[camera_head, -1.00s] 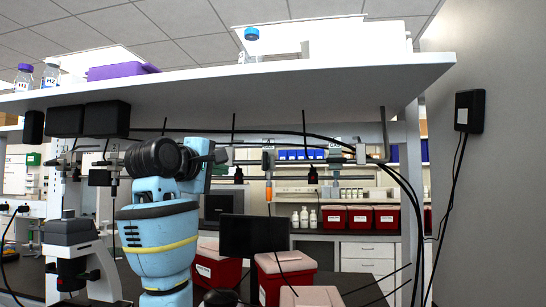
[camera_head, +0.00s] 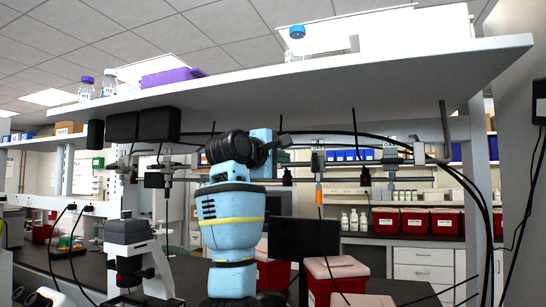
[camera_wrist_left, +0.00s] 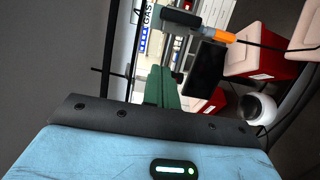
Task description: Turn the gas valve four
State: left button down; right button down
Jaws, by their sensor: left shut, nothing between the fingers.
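The gas valve (camera_wrist_left: 183,20) shows at the top of the left wrist view, a dark handle with an orange fitting (camera_wrist_left: 215,33). A label reading 4 GAS (camera_wrist_left: 144,12) is beside it. In the head view an orange-tipped valve (camera_head: 319,188) hangs on the pipe under the shelf; its number is too small to read. My left gripper (camera_wrist_left: 160,82) has its green fingers shut and empty, apart from the valve. In the head view my left arm hides most of the gripper (camera_head: 282,142), which is left of the orange-tipped valve. My right gripper is not in view.
The white shelf (camera_head: 330,75) spans overhead, with black cables (camera_head: 450,170) hanging beneath it. A black monitor (camera_head: 304,239) and red bins (camera_head: 322,276) stand on the bench below. A microscope (camera_head: 132,250) stands at the left.

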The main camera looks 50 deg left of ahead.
aim_at(315, 163)
pick_arm(q)
jog(key=shift+w+d, duration=0.75)
jog(key=shift+w, duration=0.35)
jog(key=shift+w+d, duration=0.7)
jog(key=shift+w, duration=0.35)
